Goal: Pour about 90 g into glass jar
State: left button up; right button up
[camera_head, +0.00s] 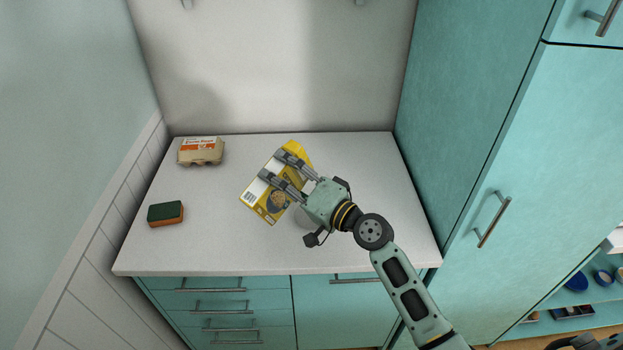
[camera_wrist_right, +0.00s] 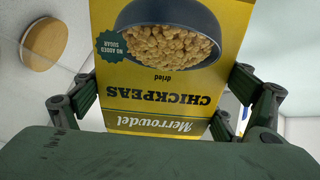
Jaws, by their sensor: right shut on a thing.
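My right gripper (camera_head: 272,165) is shut on a yellow box of dried chickpeas (camera_head: 275,203), holding it tilted over the middle of the counter. In the right wrist view the box (camera_wrist_right: 160,85) sits between the fingers, its printed name upside down and a bowl of chickpeas pictured on its front. No stream of chickpeas shows. I cannot make out a glass jar; a faint pale rounded shape shows just below the gripper in the head view, partly hidden by it.
A round tan disc (camera_wrist_right: 45,45) shows in the right wrist view. On the counter (camera_head: 230,245), an egg carton (camera_head: 201,152) stands at the back left and a green and orange sponge (camera_head: 165,214) at the front left. A tall teal cupboard (camera_head: 520,170) bounds the right side.

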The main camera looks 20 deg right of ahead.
jog(key=shift+d+m+p, duration=0.1)
jog(key=shift+m+p, duration=0.2)
jog(key=shift+m, duration=0.3)
jog(key=shift+w+d+r+m+p, duration=0.3)
jog(key=shift+d+r+m+p, duration=0.15)
jog(key=shift+r+p, duration=0.3)
jog(key=shift+w+d+r, duration=0.15)
jog(key=shift+d+r, duration=0.1)
jog(key=shift+d, duration=0.05)
jog(key=shift+w+d+m, duration=0.15)
jog(key=shift+d+m, duration=0.05)
jog(key=shift+m, duration=0.15)
jog(key=shift+r, duration=0.15)
jog(key=shift+w+d+m, duration=0.15)
jog(key=shift+m, duration=0.25)
jog(key=shift+f, duration=0.2)
